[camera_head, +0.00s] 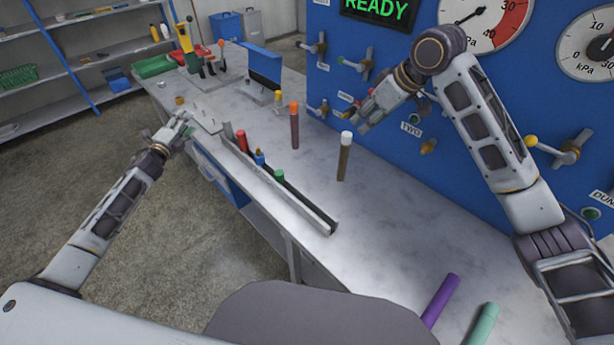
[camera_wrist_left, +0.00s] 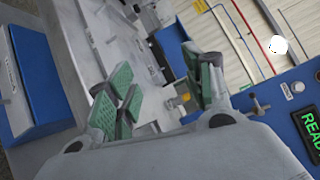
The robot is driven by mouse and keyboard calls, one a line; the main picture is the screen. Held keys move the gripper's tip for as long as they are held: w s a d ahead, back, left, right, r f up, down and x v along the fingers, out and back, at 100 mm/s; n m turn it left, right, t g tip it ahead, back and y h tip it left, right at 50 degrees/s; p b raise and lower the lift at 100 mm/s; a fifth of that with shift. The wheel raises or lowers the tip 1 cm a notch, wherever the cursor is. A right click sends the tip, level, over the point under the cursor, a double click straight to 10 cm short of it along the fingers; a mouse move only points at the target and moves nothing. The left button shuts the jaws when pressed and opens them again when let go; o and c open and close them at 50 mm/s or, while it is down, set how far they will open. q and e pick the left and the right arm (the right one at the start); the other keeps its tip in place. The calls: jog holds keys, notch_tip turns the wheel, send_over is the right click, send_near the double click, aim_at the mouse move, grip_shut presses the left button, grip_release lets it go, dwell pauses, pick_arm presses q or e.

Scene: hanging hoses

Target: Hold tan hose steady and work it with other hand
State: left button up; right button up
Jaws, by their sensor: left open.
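I cannot pick out a tan hose for certain. A brownish upright stick with a white cap (camera_head: 344,160) stands on the bench, and a darker one with an orange cap (camera_head: 295,128) stands behind it. In the left wrist view a thin red line (camera_wrist_left: 251,38) and a blue line hang against the pale wall at top right. My left gripper (camera_head: 182,128) is over the bench's left edge; the left wrist view shows its green-padded fingers (camera_wrist_left: 165,95) apart with nothing between them. My right gripper (camera_head: 370,112) is in front of the blue panel; its finger opening is unclear.
A metal channel (camera_head: 315,212) holding several coloured cylinders lies along the bench. A purple cylinder (camera_head: 440,299) and a mint one (camera_head: 482,326) lie at the front right. The blue panel (camera_head: 335,75) with valve handles and gauges bounds the right side. The bench's middle is fairly clear.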

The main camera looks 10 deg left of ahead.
pick_arm(q)
jog(key=d+r+m+t+h, duration=0.1)
jog(key=d+r+m+h, duration=0.7)
jog(key=r, duration=0.9)
jog(key=m+g+h, duration=0.4)
jog(key=m+g, duration=0.2)
jog(key=m, duration=1)
send_near(340, 159)
jog(key=v, duration=0.2)
jog(key=shift+s+a, duration=0.1)
jog(key=shift+a, duration=0.05)
jog(key=shift+x, duration=6.9)
